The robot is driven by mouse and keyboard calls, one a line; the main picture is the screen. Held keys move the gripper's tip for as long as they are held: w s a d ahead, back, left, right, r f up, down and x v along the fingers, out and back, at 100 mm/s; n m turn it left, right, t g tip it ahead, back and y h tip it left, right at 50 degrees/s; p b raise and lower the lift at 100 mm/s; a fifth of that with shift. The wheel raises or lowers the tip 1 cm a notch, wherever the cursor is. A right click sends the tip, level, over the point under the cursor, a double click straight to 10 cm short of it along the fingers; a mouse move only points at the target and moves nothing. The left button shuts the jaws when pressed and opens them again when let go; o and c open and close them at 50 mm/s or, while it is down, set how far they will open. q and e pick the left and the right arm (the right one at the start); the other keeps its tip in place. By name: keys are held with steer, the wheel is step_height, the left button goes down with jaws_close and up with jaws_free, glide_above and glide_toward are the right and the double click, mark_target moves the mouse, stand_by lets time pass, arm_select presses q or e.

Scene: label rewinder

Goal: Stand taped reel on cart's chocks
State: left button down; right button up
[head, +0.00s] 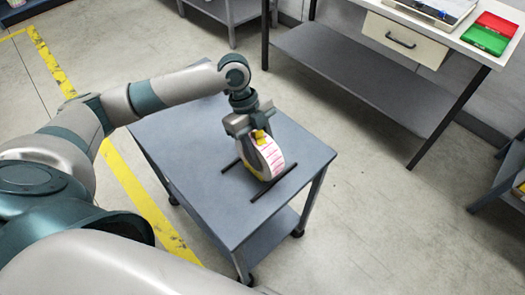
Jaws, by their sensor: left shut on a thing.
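The reel (270,158) is a white roll with pink marks and yellow on its side and top. It stands upright on its rim at the middle of the grey cart (200,195). The dark bar-like chocks (273,184) lie on the cart top, one at the reel's right front and one behind it at the left. My left gripper (255,132) points down from above and is shut on the reel's upper part. Its fingers are partly hidden. Whether the reel touches both chocks I cannot tell. My right gripper is not in view.
A workbench (440,28) with a drawer and lower shelf stands at the upper right. Yellow floor tape (135,190) runs along the cart's left side. The floor right of the cart is clear.

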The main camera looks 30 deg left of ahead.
arm_select(q)
steer(key=c, duration=1)
jaws_free()
steer(key=shift+a+r, duration=0.25)
steer(key=shift+r, duration=0.25)
steer(key=b+v, duration=0.2)
steer(key=v, duration=1.4)
steer(key=shift+r+b, duration=0.25)
steer(key=shift+b, duration=0.15)
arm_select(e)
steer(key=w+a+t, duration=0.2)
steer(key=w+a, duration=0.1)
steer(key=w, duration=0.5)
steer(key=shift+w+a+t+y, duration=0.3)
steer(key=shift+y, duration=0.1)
arm_select(q)
steer(key=shift+w+d, duration=0.1)
